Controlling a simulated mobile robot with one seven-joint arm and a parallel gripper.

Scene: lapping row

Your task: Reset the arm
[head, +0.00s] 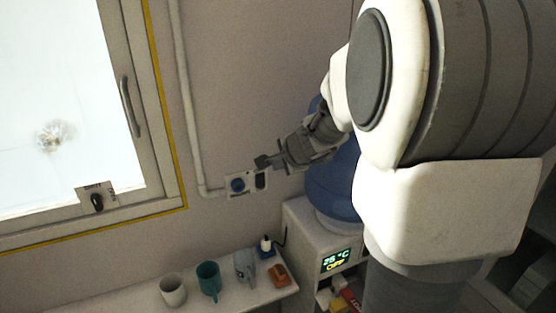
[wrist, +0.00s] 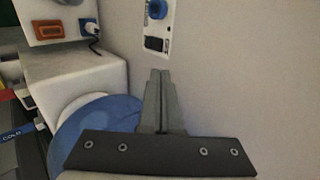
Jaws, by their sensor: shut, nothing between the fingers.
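My gripper (head: 262,162) is stretched out toward the wall in the head view, in front of the blue bottle of the water dispenser. In the wrist view my gripper (wrist: 160,73) has its two grey fingers together with nothing between them. A wall plate (head: 258,182) with a round blue part and a dark part is just below the fingertips in the head view. The same wall plate (wrist: 168,30) lies straight beyond the fingertips in the wrist view. I cannot tell for sure whether the fingers touch it, but a gap shows in the wrist view.
A water dispenser (head: 298,225) with a blue bottle (head: 335,180) and a lit display stands below my arm. A shelf (head: 225,298) holds a white mug (head: 173,290), a teal mug (head: 208,279), a grey mug (head: 244,266) and an orange-brown item (head: 278,275). A window (head: 65,110) is at left.

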